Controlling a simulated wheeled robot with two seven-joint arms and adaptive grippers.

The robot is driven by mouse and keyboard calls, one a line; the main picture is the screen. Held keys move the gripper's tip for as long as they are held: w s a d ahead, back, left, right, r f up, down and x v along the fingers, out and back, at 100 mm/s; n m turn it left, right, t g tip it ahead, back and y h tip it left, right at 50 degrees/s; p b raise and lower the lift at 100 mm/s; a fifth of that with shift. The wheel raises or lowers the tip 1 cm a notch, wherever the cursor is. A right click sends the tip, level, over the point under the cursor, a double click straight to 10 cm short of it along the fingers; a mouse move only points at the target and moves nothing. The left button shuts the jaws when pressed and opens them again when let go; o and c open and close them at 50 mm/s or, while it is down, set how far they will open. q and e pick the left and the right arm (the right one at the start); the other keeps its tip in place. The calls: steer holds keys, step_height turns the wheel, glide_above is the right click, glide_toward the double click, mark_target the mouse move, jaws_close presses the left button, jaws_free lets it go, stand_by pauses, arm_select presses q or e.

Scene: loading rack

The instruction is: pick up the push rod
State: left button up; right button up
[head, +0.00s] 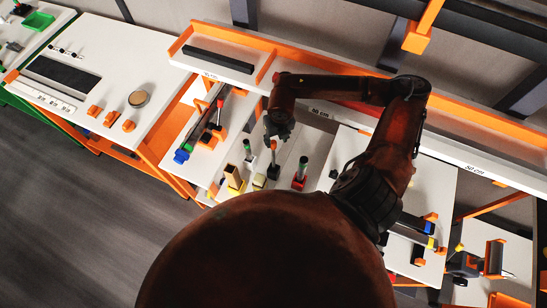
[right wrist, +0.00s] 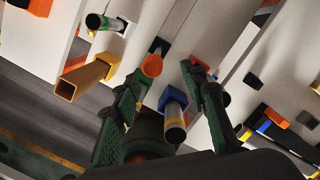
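Several upright rods and tubes stand in coloured holders on the white rack surface; the frames do not make certain which is the push rod. One slim rod with an orange top (head: 274,147) stands just below my right gripper (head: 279,133) in the head view. In the right wrist view an orange round end (right wrist: 152,66) lies between the open fingertips of the right gripper (right wrist: 164,71), with no clear contact. A grey tube in a blue holder (right wrist: 172,97) also shows between the fingers. My left gripper is not in view.
A square tan tube (right wrist: 82,77) and a green-banded tube (right wrist: 104,22) stand nearby. A green-topped rod with a red base (head: 299,182) is close on the right. An orange-edged shelf (head: 225,62) runs behind. A white side table (head: 85,50) is at left.

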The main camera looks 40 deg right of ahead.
mark_target(272, 141)
steer(key=w+f, duration=0.1)
steer(key=w+f+p, duration=0.1)
steer(key=f, duration=0.1)
steer(key=shift+a, duration=0.35)
steer(key=shift+s+d+f, duration=0.15)
steer(key=shift+s+f, duration=0.2)
steer(key=shift+f, duration=0.45)
steer(key=shift+w, duration=0.25)
steer(key=shift+c, duration=0.8)
steer(key=shift+s, duration=0.2)
steer(key=c, duration=0.5)
steer(key=shift+w, duration=0.1)
steer(key=c, duration=0.3)
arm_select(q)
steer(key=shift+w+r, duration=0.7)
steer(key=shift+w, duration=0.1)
arm_select(e)
jaws_close()
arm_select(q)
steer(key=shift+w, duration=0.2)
